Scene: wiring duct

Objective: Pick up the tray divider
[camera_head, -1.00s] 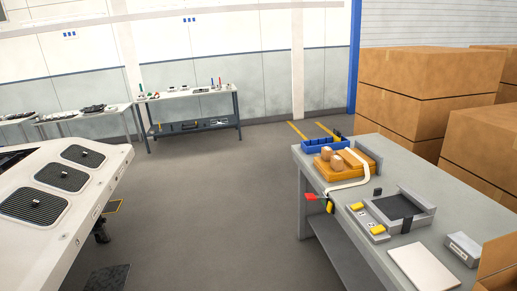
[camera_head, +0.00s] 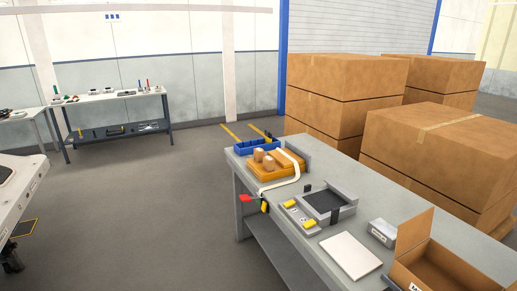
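I cannot pick out a tray divider for certain. On the grey workbench (camera_head: 375,200) at the right, a blue bin (camera_head: 257,149) that looks split into compartments stands at the far end. A grey fixture (camera_head: 343,211) with a dark panel (camera_head: 323,201) lies nearer the middle of the bench. My gripper is not in view.
A white sheet (camera_head: 350,256), a small grey box (camera_head: 382,232) and an open carton (camera_head: 440,265) lie toward the near end. A red-tipped tool (camera_head: 247,198) hangs at the bench's left edge. Large cartons (camera_head: 345,90) stand behind. Open floor (camera_head: 140,200) lies left.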

